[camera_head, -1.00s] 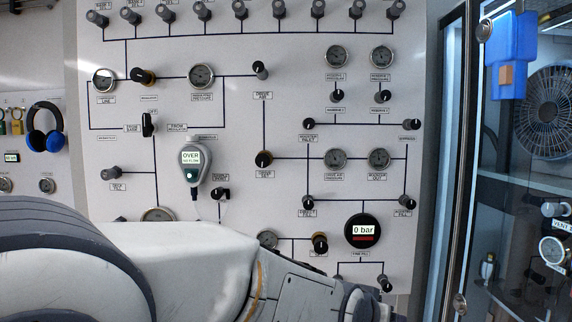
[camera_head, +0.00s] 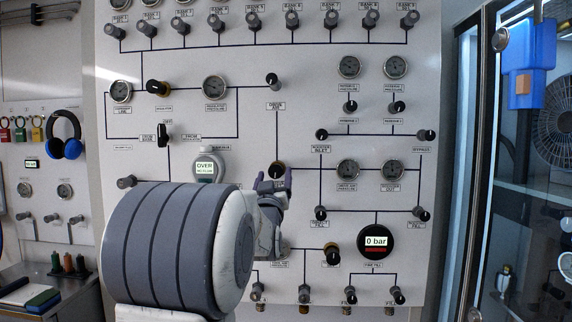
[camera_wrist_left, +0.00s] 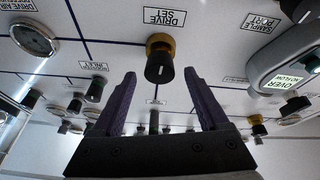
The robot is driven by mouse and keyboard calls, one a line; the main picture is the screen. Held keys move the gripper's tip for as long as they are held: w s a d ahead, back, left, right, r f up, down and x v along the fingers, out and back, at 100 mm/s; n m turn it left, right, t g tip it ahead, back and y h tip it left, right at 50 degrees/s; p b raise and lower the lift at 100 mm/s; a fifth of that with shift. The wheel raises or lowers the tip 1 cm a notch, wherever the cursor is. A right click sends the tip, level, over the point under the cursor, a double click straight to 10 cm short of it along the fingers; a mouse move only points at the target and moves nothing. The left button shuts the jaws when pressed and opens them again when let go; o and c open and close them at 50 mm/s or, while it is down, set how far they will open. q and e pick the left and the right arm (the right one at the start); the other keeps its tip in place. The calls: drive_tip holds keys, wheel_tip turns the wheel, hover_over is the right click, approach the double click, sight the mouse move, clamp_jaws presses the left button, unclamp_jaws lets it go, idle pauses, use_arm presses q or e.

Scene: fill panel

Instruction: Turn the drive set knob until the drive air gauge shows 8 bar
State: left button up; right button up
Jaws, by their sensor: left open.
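The drive set knob (camera_head: 277,168) is a black knob on a yellow collar, on the light panel in the head view. In the left wrist view the same drive set knob (camera_wrist_left: 159,62) sits just beyond the fingertips, under its DRIVE SET label. My left gripper (camera_head: 273,180) is open with purple fingers either side of the knob's line, apart from it. It also shows in the left wrist view (camera_wrist_left: 159,80), empty. The drive air gauge (camera_head: 348,170) is a round dial right of the knob; its needle is too small to read. My right gripper is out of view.
Other knobs and gauges surround the knob; the drive air knob (camera_head: 273,80) is above. A grey handheld meter (camera_head: 206,167) reading OVER hangs to the left, close to my left arm. A round display (camera_head: 375,241) reads 0 bar. A glass door (camera_head: 470,180) stands at right.

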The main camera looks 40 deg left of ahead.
sight(275, 172)
use_arm(q)
drive_tip(key=shift+p+x, duration=0.45)
drive_tip(key=shift+x, duration=1.05)
clamp_jaws()
